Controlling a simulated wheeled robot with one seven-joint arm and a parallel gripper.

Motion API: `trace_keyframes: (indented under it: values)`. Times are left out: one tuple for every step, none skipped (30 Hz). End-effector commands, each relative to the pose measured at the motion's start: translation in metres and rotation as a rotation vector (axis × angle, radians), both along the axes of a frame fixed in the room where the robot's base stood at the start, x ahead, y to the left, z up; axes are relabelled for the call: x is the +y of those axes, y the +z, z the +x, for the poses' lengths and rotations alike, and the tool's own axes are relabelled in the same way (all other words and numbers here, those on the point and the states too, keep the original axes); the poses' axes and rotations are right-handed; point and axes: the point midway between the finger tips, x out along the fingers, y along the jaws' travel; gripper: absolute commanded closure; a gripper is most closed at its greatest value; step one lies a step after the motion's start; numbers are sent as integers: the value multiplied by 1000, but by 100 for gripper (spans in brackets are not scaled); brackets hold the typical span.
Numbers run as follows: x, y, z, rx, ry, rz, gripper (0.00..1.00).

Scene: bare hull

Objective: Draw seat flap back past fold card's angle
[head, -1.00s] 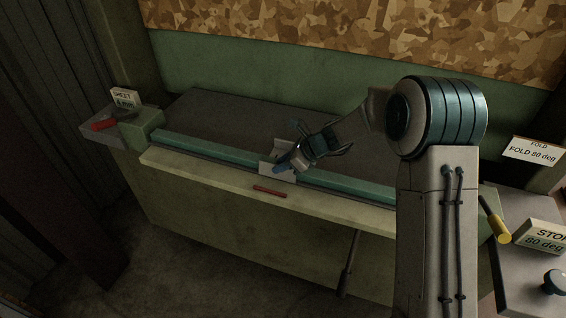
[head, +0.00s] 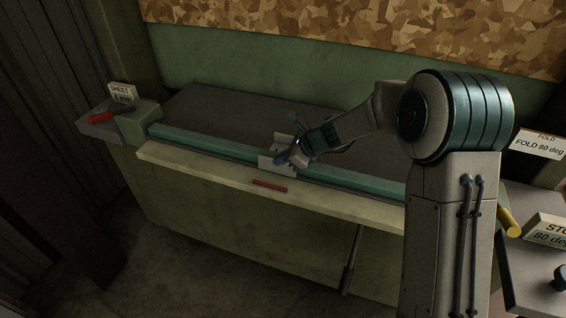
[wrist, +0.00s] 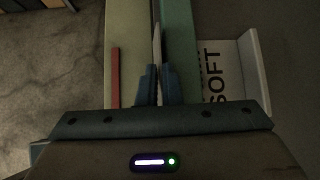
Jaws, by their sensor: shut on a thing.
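The seat flap (head: 277,165) is a pale upright plate at the front of the green clamp bar (head: 210,142). In the wrist view it is a thin pale edge (wrist: 157,45) between the green bar and the cream front leaf. My gripper (head: 284,159) is shut on the flap; its blue fingertips (wrist: 156,84) pinch the edge from both sides. The fold card (head: 540,145), reading "FOLD 80 deg", is at the far right. The flap's exact angle is hard to tell, and its lower edge is hidden.
A white angled piece marked "SOFT" (wrist: 222,75) lies behind the bar. A red strip (head: 269,186) lies on the cream leaf (head: 190,165). A lever (head: 351,262) hangs below.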

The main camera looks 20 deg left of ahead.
Motion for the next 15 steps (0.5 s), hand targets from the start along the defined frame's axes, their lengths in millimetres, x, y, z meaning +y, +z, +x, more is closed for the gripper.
trace_keyframes:
  values:
    - [0,-7,-2,-27,2,0,100]
    - [1,-8,-3,-42,1,-1,100]
    - [1,-8,-5,-62,0,-3,100]
    - [1,-9,-6,-78,2,-4,100]
    - [1,-9,-7,-95,2,-6,100]
    - [1,-9,-8,-115,1,-8,100]
    - [1,-10,-9,-131,2,-9,100]
    - [1,-10,-11,-147,3,-10,100]
    - [1,-10,-12,-168,2,-12,100]
    - [1,-10,-13,-183,2,-13,100]
    - [2,-10,-14,-197,3,-14,100]
    - [1,-10,-15,-217,2,-16,100]
    - [1,-11,-16,-231,2,-18,100]
    - [2,-11,-17,-244,2,-18,100]
    - [2,-11,-18,-262,3,-19,100]
